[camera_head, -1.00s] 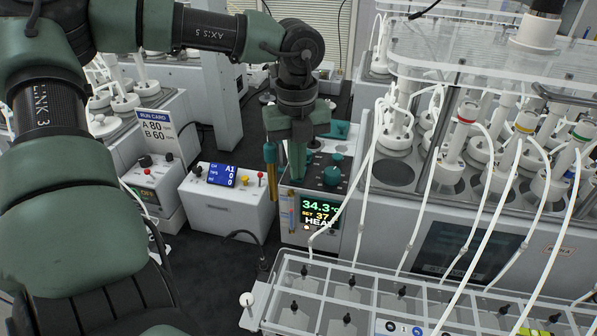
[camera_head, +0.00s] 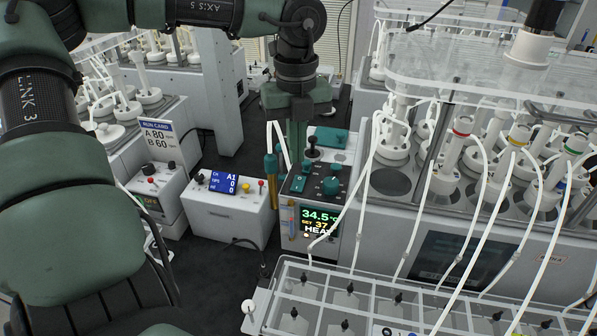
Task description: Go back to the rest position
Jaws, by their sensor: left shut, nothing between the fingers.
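My left arm comes in from the left and arches over the bench. My left gripper (camera_head: 296,150) points down, shut and empty, above the back of the heater unit. The heater unit (camera_head: 318,215) has a dark top with teal knobs and a small black-knobbed lever. Its display reads 34.5 °C, set 37, HEAT. The gripper's fingers are partly behind or against the unit's top edge in this view, so I cannot tell the exact gap. My right gripper is not in view.
A white box with a blue display (camera_head: 223,183) stands left of the heater. A run card (camera_head: 157,139) reads A 80, B 60. The reactor bank (camera_head: 470,220) with white tubes fills the right. A clear bottle rack (camera_head: 345,300) is in front. Dark floor lies front left.

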